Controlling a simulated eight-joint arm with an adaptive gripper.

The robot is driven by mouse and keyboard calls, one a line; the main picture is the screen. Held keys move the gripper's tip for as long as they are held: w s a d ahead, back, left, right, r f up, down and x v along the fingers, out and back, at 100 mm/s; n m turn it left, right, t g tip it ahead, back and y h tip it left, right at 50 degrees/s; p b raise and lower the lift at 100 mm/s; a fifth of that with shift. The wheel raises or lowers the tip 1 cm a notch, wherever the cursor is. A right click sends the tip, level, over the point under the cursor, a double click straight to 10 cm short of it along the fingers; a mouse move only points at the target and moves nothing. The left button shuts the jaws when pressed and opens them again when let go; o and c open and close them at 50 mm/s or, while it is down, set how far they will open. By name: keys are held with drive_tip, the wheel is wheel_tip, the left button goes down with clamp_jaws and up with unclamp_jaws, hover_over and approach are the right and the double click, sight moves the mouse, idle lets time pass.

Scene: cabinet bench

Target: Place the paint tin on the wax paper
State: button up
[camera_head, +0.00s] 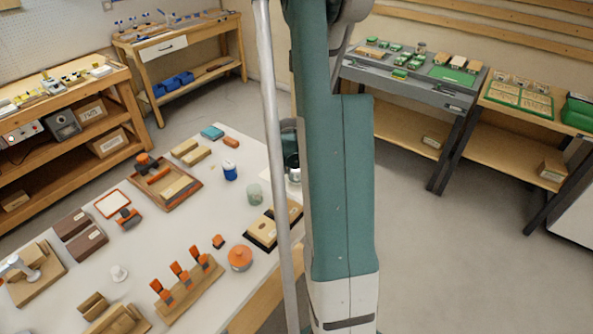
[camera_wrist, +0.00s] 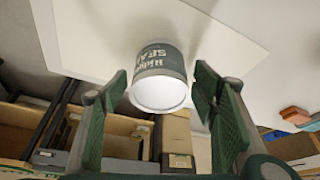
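The paint tin (camera_wrist: 160,75) has a dark green label with pale lettering and a white round end facing the wrist camera. In the wrist view it appears against a large pale sheet (camera_wrist: 85,40), which looks like the wax paper; whether it touches the sheet cannot be told. My gripper (camera_wrist: 160,72) is open, with one green finger on each side of the tin and narrow gaps visible. In the head view my arm hides most of the gripper area, and I cannot make out the wax paper there.
The white bench (camera_head: 150,262) holds a wooden tray (camera_head: 190,197), a blue jar (camera_head: 230,171), a pale green jar (camera_head: 254,194), an orange round pot (camera_head: 240,257) and a rack of orange-handled tools (camera_head: 190,288). An orange block (camera_wrist: 294,115) lies at right in the wrist view.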

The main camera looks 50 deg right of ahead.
drive_tip(key=shift+r, duration=0.25)
drive_tip(key=p+v, duration=0.2)
drive_tip(key=v, duration=0.9)
drive_tip(key=shift+s+a+r, duration=0.15)
drive_tip(key=shift+a+r, duration=0.1)
drive_tip(key=shift+r, duration=0.1)
idle(0.8)
drive_tip(key=shift+a, duration=0.1)
drive_tip(key=w+a+r+n+t, duration=0.1)
drive_tip(key=a+r+n, duration=0.1)
drive_tip(key=a+r, duration=0.5)
drive_tip(key=w+a+r+n+t+y, duration=0.1)
drive_tip(key=a+r+n, duration=0.15)
drive_tip(key=a, duration=0.85)
drive_tip(key=w+a+r+n+t, duration=0.1)
drive_tip(key=a+r+n, duration=0.1)
drive_tip(key=a+r, duration=0.45)
drive_tip(key=s+a+r+n+t+y, duration=0.1)
drive_tip(key=s+a+n, duration=0.2)
drive_tip(key=a, duration=0.9)
drive_tip(key=s+a+r+n+t+y, duration=0.1)
drive_tip(key=s+a+n, duration=0.3)
drive_tip(key=a, duration=0.9)
drive_tip(key=s+r+y, duration=0.1)
drive_tip(key=s, duration=0.2)
drive_tip(key=shift+s+a+r+t, duration=0.2)
drive_tip(key=shift+a+r+t, duration=0.1)
